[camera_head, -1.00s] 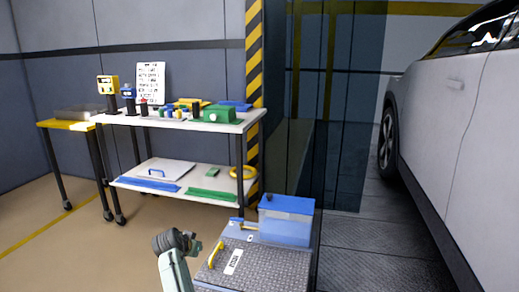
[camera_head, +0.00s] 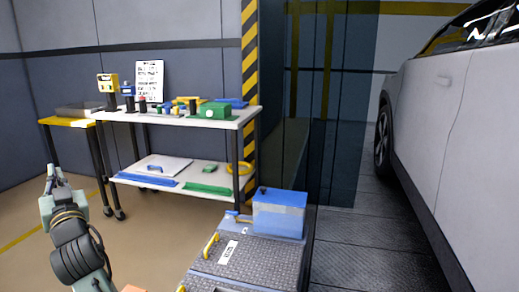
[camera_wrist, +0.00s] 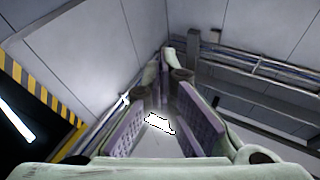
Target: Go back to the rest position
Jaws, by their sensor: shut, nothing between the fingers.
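My gripper (camera_head: 54,170) is raised at the left of the head view, pointing up, in front of the yellow side table and the floor. It holds nothing.
A white two-shelf cart (camera_head: 180,115) with tools and small boxes stands at the back. A blue box (camera_head: 279,212) sits on a grey ribbed case (camera_head: 235,262) at the front. A white car (camera_head: 440,130) is at right. Floor is open at left.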

